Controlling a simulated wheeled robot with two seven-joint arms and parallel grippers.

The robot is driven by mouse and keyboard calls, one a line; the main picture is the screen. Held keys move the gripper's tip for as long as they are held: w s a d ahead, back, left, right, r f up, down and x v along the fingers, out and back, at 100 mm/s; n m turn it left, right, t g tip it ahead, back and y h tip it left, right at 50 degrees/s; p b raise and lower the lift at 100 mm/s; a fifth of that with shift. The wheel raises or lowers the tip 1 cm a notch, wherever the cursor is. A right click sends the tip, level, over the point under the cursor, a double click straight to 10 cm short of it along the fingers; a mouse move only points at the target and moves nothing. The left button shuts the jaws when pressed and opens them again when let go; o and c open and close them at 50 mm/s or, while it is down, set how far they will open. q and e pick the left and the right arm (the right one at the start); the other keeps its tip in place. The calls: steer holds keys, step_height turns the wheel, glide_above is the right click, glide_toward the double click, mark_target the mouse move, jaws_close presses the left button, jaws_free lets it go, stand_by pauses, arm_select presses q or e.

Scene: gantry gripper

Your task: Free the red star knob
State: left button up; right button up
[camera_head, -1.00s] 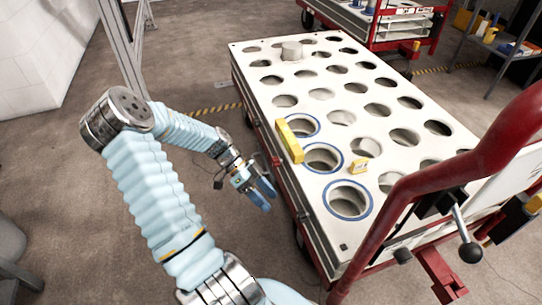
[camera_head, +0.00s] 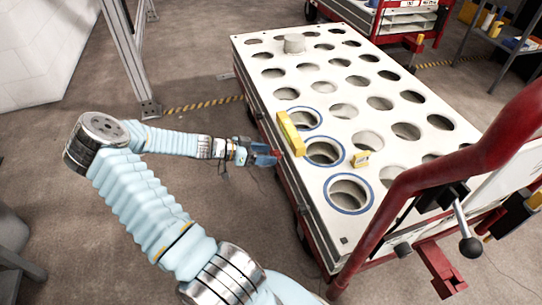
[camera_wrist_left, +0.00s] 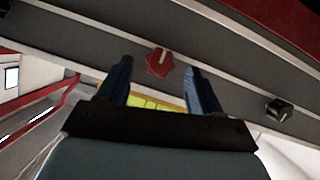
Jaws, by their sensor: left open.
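The red star knob (camera_wrist_left: 160,62) is on a grey bar in the left wrist view, just beyond and between my fingertips. It does not touch them as far as I can see. My left gripper (camera_wrist_left: 158,75) is open and empty, with two blue fingers apart. In the head view my left gripper (camera_head: 272,155) is at the left side of the white cart top (camera_head: 322,232). My right gripper is not in view.
A yellow block (camera_head: 290,134) lies near the cart's left edge by blue-ringed holes. A red rail (camera_head: 440,180) crosses the front right. A black knob (camera_wrist_left: 279,109) is on the same grey bar. Floor left of the cart is free.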

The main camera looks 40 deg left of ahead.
arm_select(q)
steer(key=shift+x, duration=1.2)
steer(key=c, duration=1)
steer(key=shift+c, duration=0.2)
